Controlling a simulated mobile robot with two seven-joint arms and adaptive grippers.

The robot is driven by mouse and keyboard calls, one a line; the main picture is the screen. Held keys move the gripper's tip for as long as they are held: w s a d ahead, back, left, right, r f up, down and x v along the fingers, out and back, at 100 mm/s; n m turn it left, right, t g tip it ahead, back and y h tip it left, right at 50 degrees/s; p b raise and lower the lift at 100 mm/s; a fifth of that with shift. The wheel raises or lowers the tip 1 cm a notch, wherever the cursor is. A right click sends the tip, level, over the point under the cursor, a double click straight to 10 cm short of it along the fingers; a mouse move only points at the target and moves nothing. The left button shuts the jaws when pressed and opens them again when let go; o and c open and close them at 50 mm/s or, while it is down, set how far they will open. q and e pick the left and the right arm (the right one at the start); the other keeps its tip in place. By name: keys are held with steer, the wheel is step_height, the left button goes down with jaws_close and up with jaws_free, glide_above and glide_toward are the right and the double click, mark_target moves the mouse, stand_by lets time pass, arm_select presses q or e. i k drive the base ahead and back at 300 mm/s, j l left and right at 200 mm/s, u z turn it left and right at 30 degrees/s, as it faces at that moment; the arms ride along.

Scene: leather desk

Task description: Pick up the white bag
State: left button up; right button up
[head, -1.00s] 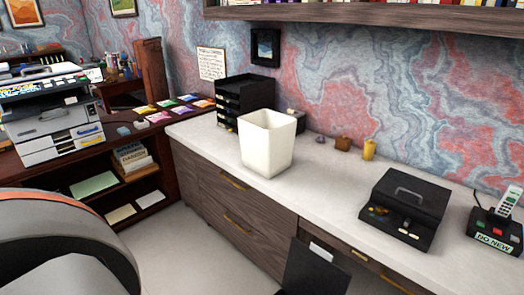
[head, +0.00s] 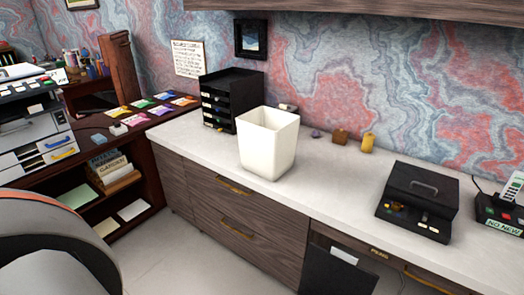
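A white open-topped container (head: 267,150), shaped like a square bin and likely the task's white bag, stands upright on the pale countertop (head: 330,178). It is in the middle of the head view, close to the counter's front edge. Its opening faces up and its inside looks empty from here. Neither my left nor my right gripper shows in the head view.
A black drawer organizer (head: 233,96) stands behind the container. Small items, including a yellow one (head: 367,142), lie to its right. A black case (head: 417,200) and a phone (head: 505,200) are farther right. A grey chair (head: 50,250) fills the lower left.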

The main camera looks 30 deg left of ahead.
mark_target(267, 136)
steer(key=j, duration=0.5)
steer(key=k+j+z, duration=0.15)
steer(key=j, duration=0.3)
steer(key=j+z, duration=0.1)
steer(key=j, duration=0.9)
steer(key=i+j, duration=0.15)
steer(key=j, duration=0.15)
steer(key=i+j+z, duration=0.1)
steer(key=j, duration=0.25)
steer(key=i+j, duration=0.15)
steer(key=j, duration=0.15)
steer(key=z, duration=0.05)
